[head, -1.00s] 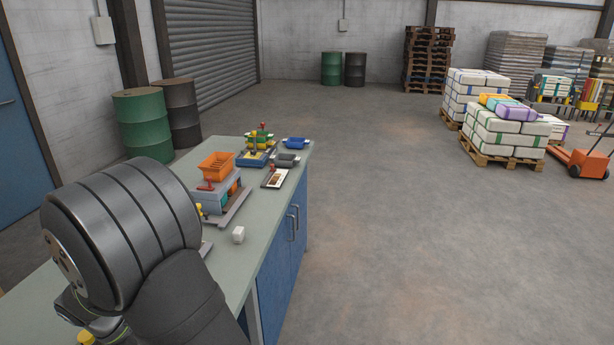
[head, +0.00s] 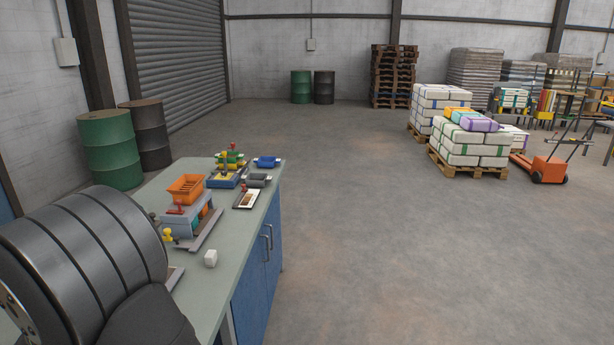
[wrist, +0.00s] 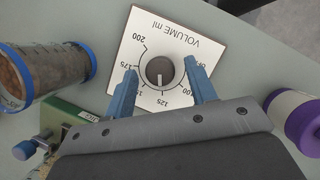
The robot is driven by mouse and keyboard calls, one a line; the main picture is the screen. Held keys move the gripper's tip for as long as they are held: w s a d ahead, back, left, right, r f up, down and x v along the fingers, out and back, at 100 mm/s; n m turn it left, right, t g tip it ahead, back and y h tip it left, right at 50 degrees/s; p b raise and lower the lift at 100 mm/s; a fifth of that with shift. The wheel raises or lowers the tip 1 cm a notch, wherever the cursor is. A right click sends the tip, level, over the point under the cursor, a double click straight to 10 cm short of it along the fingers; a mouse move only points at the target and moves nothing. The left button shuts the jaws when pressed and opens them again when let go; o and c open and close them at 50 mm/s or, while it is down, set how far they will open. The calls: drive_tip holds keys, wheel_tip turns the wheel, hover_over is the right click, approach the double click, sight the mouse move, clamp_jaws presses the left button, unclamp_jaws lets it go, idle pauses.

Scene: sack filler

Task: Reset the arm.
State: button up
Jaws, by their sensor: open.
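My gripper (wrist: 162,71) is open in the wrist view, its two blue fingers apart and nothing held between them. Beyond the fingers lies a white dial plate (wrist: 190,48) marked "VOLUME ml", upside down in this view. Its dark round knob (wrist: 160,70) shows between the fingertips; I cannot tell whether they touch it. The knob's white mark points down in the picture, near 125. In the head view my dark arm link fills the lower left and the gripper is out of sight.
The wrist view shows a clear cylinder with blue rims (wrist: 48,72) at left, a purple-and-white roll (wrist: 297,118) at right and a green block (wrist: 85,117).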

drive_tip(key=m, duration=0.2)
drive_tip(key=m+g, duration=0.1)
drive_tip(key=m, duration=0.1)
drive_tip(key=m+g+h, duration=0.1)
drive_tip(key=m, duration=0.1)
drive_tip(key=shift+w+m, duration=0.3)
drive_tip(key=shift+m, duration=0.1)
drive_tip(key=m+g, duration=0.1)
drive_tip(key=m, duration=0.2)
drive_tip(key=m+g, duration=0.2)
drive_tip(key=m, duration=0.1)
drive_tip(key=shift+w+m+y, duration=0.15)
drive_tip(key=shift+m+y, duration=0.25)
